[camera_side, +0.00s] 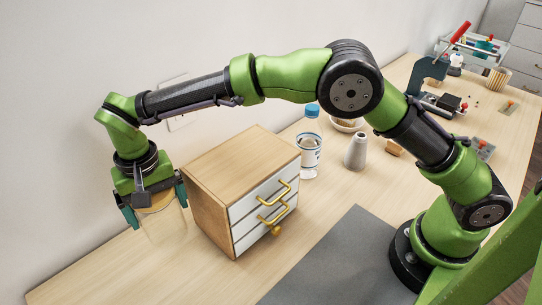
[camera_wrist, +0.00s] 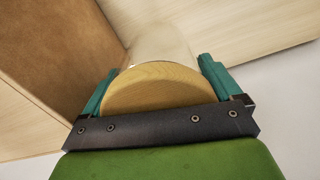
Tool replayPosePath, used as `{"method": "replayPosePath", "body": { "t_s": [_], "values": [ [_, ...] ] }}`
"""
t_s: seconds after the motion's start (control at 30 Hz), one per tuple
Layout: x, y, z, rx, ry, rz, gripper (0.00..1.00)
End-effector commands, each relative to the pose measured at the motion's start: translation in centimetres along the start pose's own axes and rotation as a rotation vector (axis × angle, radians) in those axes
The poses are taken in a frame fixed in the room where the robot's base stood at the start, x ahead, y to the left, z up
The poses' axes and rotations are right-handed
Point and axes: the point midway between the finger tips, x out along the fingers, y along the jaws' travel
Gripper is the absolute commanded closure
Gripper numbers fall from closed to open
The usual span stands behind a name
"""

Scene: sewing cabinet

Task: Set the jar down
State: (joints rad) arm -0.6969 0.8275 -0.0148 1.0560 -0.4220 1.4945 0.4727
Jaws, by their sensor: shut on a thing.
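The jar is a clear cylinder with a round wooden lid. In the side view the jar (camera_side: 163,224) hangs upright below my gripper (camera_side: 155,212), left of the small wooden cabinet. In the wrist view its wooden lid (camera_wrist: 155,88) sits between the two teal fingers of my gripper (camera_wrist: 152,85), and the clear body (camera_wrist: 160,45) extends beyond it. My gripper is shut on the jar near the lid. The jar's bottom is faint against the table, so I cannot tell whether it touches the surface.
The wooden cabinet (camera_side: 240,165) with white drawers and yellow handles stands close to the jar's right. The wall (camera_side: 60,120) is behind the jar. Bare table (camera_side: 110,270) lies in front.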

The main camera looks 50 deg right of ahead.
Motion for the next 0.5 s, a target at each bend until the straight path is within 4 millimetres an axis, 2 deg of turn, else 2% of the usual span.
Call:
{"method": "replayPosePath", "body": {
  "t_s": [0.13, 0.3, 0.5],
  "values": [
    [1.2, 0.0, 0.0, 0.000, 0.000, 0.000, 0.51],
    [3.6, 0.0, 0.0, 0.001, -0.001, 0.000, 0.51],
    [4.2, 0.0, 0.0, 0.001, 0.001, -0.002, 0.51]
  ]
}}
